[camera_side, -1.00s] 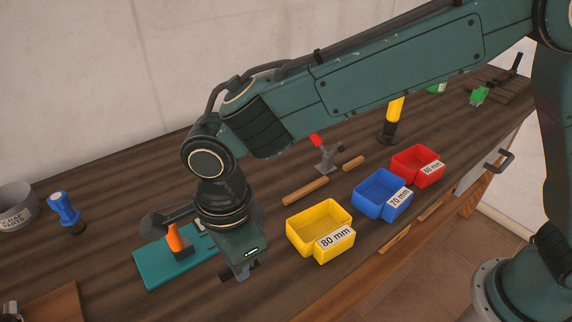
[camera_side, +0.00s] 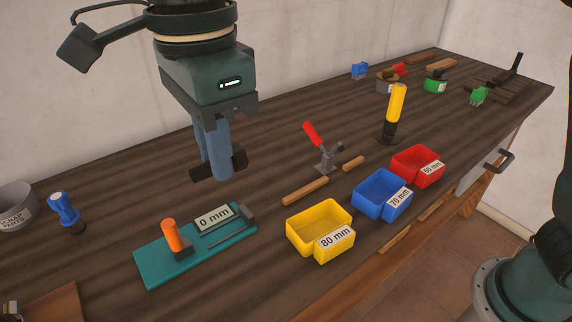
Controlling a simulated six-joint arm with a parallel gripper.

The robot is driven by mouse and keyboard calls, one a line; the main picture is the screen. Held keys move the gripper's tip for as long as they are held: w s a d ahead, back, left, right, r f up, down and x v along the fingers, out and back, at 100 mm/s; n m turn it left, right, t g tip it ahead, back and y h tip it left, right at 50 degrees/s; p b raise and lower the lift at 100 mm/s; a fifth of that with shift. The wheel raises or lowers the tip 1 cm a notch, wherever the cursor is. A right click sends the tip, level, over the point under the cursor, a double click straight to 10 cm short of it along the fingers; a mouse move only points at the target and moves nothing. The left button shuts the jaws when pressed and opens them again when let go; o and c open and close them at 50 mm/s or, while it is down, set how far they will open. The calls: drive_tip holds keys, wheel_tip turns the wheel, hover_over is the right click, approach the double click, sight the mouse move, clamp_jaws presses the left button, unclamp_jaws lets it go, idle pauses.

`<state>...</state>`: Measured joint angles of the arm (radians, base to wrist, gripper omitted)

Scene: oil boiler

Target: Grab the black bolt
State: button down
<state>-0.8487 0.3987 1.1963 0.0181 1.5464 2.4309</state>
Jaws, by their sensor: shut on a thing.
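My gripper (camera_side: 217,152) is in the air at left centre, pointing down above the bench. Its blue-grey fingers are shut on a dark piece that appears to be the black bolt (camera_side: 239,161). The bolt lies crosswise at the fingertips, with dark ends showing on both sides. The fingers hide its middle. It is held clear of the bench, above and behind the teal measuring plate (camera_side: 165,272).
The teal plate carries an orange handle (camera_side: 171,235) and a "0 mm" display (camera_side: 213,219). Yellow (camera_side: 307,240), blue (camera_side: 367,205) and red (camera_side: 407,172) bins stand to the right. A grey scrap bin (camera_side: 15,209) is far left.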

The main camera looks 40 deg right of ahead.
drive_tip(key=shift+r, duration=0.4)
drive_tip(key=shift+w, duration=0.1)
idle(0.3)
